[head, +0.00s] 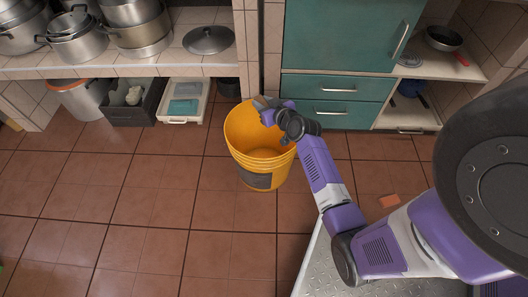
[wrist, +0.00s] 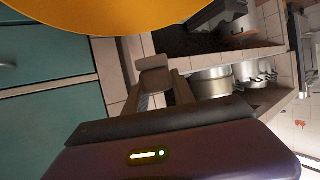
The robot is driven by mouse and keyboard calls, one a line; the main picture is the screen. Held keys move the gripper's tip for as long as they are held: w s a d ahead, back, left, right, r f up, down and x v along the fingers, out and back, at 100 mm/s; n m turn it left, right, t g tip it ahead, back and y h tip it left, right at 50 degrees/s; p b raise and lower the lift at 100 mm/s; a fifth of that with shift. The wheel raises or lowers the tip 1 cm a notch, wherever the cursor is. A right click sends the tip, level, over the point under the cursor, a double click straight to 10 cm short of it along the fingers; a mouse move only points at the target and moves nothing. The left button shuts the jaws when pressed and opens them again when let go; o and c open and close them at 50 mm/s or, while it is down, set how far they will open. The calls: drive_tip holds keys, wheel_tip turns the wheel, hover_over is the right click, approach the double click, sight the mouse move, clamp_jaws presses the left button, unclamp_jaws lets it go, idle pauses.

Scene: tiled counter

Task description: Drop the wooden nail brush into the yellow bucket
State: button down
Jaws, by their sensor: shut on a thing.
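The yellow bucket (head: 243,160) stands upright on the tiled floor in the middle of the head view, open at the top. Its yellow wall also fills the upper left of the wrist view (wrist: 90,18). My gripper (head: 261,104) is over the far part of the bucket's opening in the head view. In the wrist view my gripper (wrist: 155,72) reaches up from the bottom with its fingers close together. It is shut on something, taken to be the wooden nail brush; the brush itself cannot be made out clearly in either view.
Teal drawers (head: 335,87) stand behind the bucket. Steel pots (head: 75,40) and a lid (head: 208,40) sit above. The floor left of the bucket is clear.

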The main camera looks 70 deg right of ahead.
wheel_tip(320, 180, down, 6)
drive_tip(key=s+d+b, duration=0.1)
drive_tip(key=d+b, duration=0.1)
drive_tip(key=b, duration=0.2)
drive_tip(key=shift+m+h+b, duration=0.3)
drive_tip(key=shift+b, duration=0.1)
drive_tip(key=c, duration=1)
unclamp_jaws()
drive_tip(key=shift+o, duration=0.2)
drive_tip(key=shift+g, duration=0.3)
drive_tip(key=p+v, duration=0.2)
drive_tip(key=v, duration=0.5)
drive_tip(key=shift+s+a, duration=0.2)
drive_tip(key=shift+s, duration=0.15)
drive_tip(key=shift+r, duration=0.1)
